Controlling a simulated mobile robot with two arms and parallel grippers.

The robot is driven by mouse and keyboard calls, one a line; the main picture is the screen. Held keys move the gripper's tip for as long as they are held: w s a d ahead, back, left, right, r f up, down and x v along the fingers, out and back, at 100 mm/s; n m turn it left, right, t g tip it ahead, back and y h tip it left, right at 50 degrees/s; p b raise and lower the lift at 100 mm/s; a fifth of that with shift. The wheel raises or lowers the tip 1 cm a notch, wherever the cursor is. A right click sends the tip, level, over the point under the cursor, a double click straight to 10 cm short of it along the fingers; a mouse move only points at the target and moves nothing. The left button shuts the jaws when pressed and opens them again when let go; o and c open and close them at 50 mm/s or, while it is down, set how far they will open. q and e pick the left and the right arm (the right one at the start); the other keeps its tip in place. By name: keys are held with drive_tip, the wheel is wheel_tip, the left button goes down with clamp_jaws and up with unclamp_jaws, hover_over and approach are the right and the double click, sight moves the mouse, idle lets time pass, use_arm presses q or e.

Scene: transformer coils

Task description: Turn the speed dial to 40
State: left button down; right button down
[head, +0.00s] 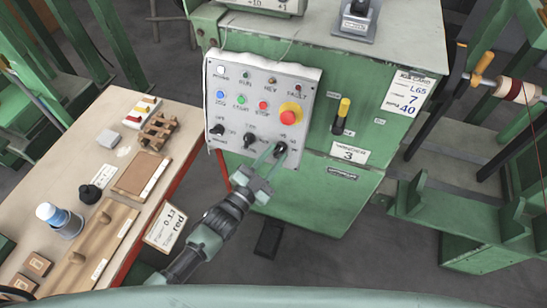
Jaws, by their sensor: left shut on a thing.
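The speed dial (281,148) is a small black knob at the lower right of the grey control panel (228,148). Small white marks stand around it, too small to read surely. My left gripper (272,153) reaches up to it from the lower left, and its pale green fingers are shut on the knob. The fingers cover part of the dial, so I cannot tell where its pointer stands. A white job card (407,92) on the green cabinet reads LG5, 7 and RPM 40. My right gripper is not in view.
Two other black knobs (250,140) and a red emergency button (290,113) on a yellow base are close by on the panel. A yellow-tipped lever (342,112) is to the right. A wooden bench (110,115) with blocks stands left. Floor shows below the cabinet.

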use_arm(q)
drive_tip(key=n, duration=0.2)
drive_tip(key=n+t+y+b, duration=0.1)
drive_tip(key=shift+s+d+f+n, duration=0.1)
drive_tip(key=shift+d+f+n, duration=0.05)
drive_tip(key=shift+n, duration=0.25)
drive_tip(key=shift+d+n+t+y+b, duration=0.15)
drive_tip(key=shift+n+t+y+b, duration=0.55)
drive_tip(key=shift+n+y, duration=1.3)
drive_tip(key=shift+n+t+h, duration=0.3)
drive_tip(key=shift+n, duration=0.3)
drive_tip(key=c, duration=1.5)
unclamp_jaws()
drive_tip(key=shift+s, duration=0.1)
drive_tip(key=shift+s, duration=0.3)
drive_tip(key=r+b+v, duration=0.1)
drive_tip(key=v, duration=0.6)
drive_tip(key=shift+f, duration=0.4)
drive_tip(key=shift+f, duration=0.1)
